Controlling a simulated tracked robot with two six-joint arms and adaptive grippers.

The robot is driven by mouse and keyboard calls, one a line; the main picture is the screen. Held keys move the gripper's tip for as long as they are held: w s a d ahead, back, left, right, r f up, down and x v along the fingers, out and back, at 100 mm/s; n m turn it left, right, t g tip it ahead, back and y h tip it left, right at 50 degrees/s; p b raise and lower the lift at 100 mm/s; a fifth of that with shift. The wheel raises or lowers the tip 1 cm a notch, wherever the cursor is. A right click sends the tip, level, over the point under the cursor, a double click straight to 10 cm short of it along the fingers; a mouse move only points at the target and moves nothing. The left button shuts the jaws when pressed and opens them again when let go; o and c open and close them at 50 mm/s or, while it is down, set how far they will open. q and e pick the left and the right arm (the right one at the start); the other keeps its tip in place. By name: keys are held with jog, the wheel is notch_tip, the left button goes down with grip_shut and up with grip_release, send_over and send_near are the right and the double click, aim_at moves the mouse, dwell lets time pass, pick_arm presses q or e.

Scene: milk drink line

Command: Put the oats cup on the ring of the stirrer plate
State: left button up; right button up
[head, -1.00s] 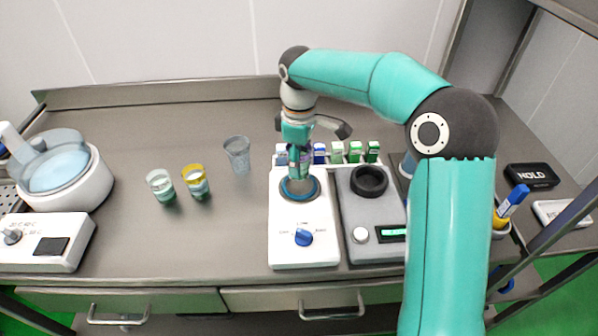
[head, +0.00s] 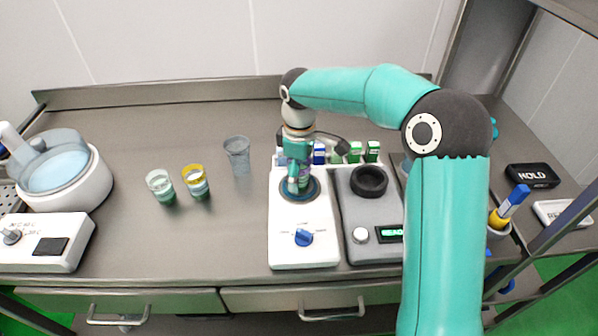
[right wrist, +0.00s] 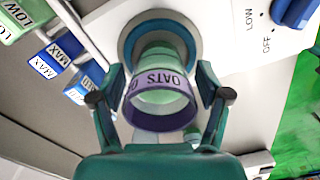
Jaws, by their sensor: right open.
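The oats cup (right wrist: 158,100) is a clear cup with a purple band lettered OATS and pale contents. In the right wrist view it stands between the fingers, its base within the blue-grey ring (right wrist: 132,38) of the white stirrer plate. In the head view the ring (head: 314,194) shows around the fingertips, and the cup is mostly hidden by my right gripper (head: 298,187). My right gripper (right wrist: 158,100) is open, with one finger on each side of the cup. The stirrer plate (head: 304,257) has a blue knob in front. My left gripper is not in view.
A grey scale (head: 362,250) with a black ring stands right beside the plate. Several small blue and green labelled blocks (head: 355,152) stand behind.

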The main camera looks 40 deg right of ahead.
jog(key=shift+r, duration=0.15)
notch_tip(320, 180, up, 12)
jog(key=p, duration=0.1)
dwell(0.4)
dwell(0.4)
